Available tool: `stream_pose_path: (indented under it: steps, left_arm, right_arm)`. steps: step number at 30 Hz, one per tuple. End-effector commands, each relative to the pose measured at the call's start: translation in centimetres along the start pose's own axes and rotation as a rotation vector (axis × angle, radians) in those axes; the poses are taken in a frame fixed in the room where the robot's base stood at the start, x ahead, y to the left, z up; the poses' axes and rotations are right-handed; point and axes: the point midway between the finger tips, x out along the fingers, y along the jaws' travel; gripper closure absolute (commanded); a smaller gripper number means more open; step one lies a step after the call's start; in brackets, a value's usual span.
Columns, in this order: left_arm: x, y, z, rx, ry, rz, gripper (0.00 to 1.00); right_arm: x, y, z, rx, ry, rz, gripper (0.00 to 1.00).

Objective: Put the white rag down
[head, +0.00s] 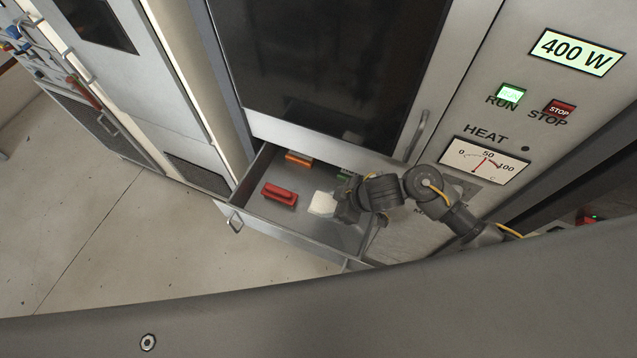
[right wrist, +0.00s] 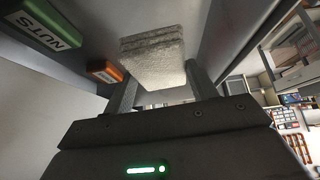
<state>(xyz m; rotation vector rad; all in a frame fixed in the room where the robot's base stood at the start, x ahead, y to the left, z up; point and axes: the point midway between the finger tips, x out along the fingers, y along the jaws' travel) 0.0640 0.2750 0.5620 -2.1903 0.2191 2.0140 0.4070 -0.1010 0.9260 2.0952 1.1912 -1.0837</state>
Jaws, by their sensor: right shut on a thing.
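The white rag (head: 322,203) is a folded pad at the open drawer (head: 296,221). In the head view it appears inside the drawer's outline, right of the red item. My right gripper (head: 341,206) is shut on the rag. The right wrist view shows the rag (right wrist: 153,58) between the two fingers (right wrist: 162,84). I cannot tell whether the rag touches the drawer floor. My left gripper is not in view.
The drawer holds a red item (head: 280,194) and an orange box (head: 298,159). Bare drawer floor lies around the red item. A dark cabinet door (head: 325,65) stands above the drawer.

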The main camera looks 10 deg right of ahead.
Motion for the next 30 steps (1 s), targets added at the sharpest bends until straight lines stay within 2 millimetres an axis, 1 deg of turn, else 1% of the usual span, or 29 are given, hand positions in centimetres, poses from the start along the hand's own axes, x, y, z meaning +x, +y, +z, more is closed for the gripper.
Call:
stream_pose_path:
  steps: [1,3,9,11,14,16,19,22,28,30]
  left_arm:
    - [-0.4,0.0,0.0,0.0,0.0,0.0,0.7]
    - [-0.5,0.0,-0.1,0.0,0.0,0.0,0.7]
    - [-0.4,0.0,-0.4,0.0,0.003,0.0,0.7]
    - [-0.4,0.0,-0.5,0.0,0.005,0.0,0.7]
    - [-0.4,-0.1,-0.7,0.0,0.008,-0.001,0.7]
    - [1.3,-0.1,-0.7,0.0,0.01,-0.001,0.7]
    - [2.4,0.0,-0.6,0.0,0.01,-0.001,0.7]
    - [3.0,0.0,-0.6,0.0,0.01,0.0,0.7]
    - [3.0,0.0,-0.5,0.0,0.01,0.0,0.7]
    - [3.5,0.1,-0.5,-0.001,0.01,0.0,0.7]
  right_arm:
    - [-0.5,0.6,0.5,0.02,-0.011,0.0,0.61]
    - [-0.7,1.1,1.1,0.04,-0.021,-0.001,0.61]
    - [-0.7,1.4,1.6,0.058,-0.028,-0.003,0.61]
    - [-0.3,1.3,1.9,0.059,-0.028,-0.005,0.61]
    - [1.2,1.1,3.0,0.062,-0.03,-0.007,0.61]
    - [3.0,1.2,4.2,0.058,-0.028,-0.003,0.61]
    - [4.2,1.1,5.0,0.056,-0.027,-0.002,0.61]
    - [4.5,1.1,5.1,0.055,-0.026,-0.002,0.61]
    - [4.5,1.1,5.1,0.055,-0.026,-0.002,0.61]
    - [4.9,1.1,5.4,0.055,-0.025,-0.002,0.61]
